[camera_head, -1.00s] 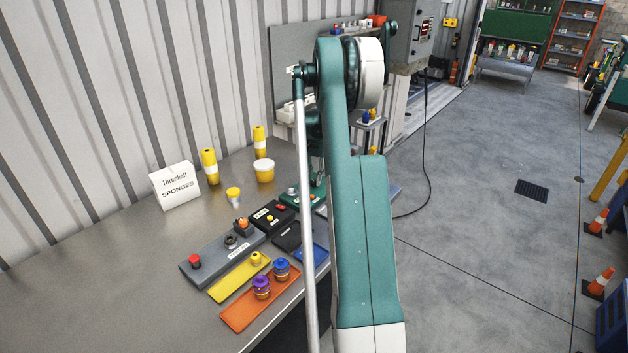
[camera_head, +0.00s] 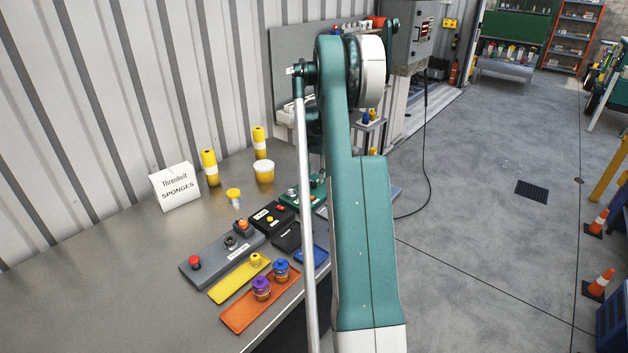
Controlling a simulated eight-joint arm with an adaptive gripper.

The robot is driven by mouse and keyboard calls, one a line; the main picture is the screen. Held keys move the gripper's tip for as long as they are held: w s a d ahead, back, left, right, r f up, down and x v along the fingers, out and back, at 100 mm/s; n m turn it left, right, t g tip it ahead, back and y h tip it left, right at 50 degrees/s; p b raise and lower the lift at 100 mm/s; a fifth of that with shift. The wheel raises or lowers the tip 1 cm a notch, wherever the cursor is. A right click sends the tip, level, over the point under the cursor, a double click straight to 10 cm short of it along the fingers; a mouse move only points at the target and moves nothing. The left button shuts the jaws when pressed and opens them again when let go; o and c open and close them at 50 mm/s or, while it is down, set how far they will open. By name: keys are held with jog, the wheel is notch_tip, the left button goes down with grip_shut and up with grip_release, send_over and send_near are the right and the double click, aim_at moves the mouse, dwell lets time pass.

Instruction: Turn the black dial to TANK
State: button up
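A small black dial (camera_head: 231,242) sits on a long grey control box (camera_head: 212,262) on the metal bench. It lies between a red push button (camera_head: 194,262) and an orange-topped control (camera_head: 242,226). The box has a white label on its front side, too small to read. The dial's markings and pointer direction are also too small to read, so I cannot tell its setting. My gripper is not visible; my large green and white arm fills the middle of the view and hides what is behind it.
Right of the grey box lie a yellow plate (camera_head: 230,287), an orange tray (camera_head: 245,318) with purple and blue knobbed pieces, and black boxes. Yellow bottles, a tub (camera_head: 264,172) and a SPONGES sign (camera_head: 176,187) stand behind. The bench's left part is clear.

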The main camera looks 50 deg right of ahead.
aim_at(313, 183)
notch_tip(313, 183, up, 10)
jog(key=shift+r, duration=0.15)
dwell(0.3)
dwell(0.4)
jog(key=shift+a, duration=0.1)
jog(key=s+a+r+n+t, duration=0.15)
jog(key=a+r, duration=0.35)
jog(key=a, duration=0.8)
jog(key=s+a+r+n+t+h, duration=0.1)
jog(key=a+r+n, duration=0.3)
jog(key=a, duration=0.9)
jog(key=s+a+r+n+t, duration=0.15)
jog(key=a+r, duration=0.45)
jog(key=a, duration=0.7)
jog(key=s+a+n+t+b, duration=0.1)
jog(key=s+a+n, duration=0.1)
jog(key=s+a, duration=0.45)
jog(key=s+a+n, duration=0.2)
jog(key=s+a, duration=0.1)
jog(key=a, duration=0.7)
jog(key=s+a+f+n+t, duration=0.1)
jog(key=s+a+f+n, duration=0.1)
jog(key=s+a+f, duration=0.2)
jog(key=s+a+f+n+t+y, duration=0.1)
jog(key=s+a+f+n, duration=0.1)
jog(key=s+a, duration=0.6)
jog(key=shift+s+f+b, duration=0.3)
jog(key=shift+s+f, duration=0.1)
jog(key=shift+f, duration=0.5)
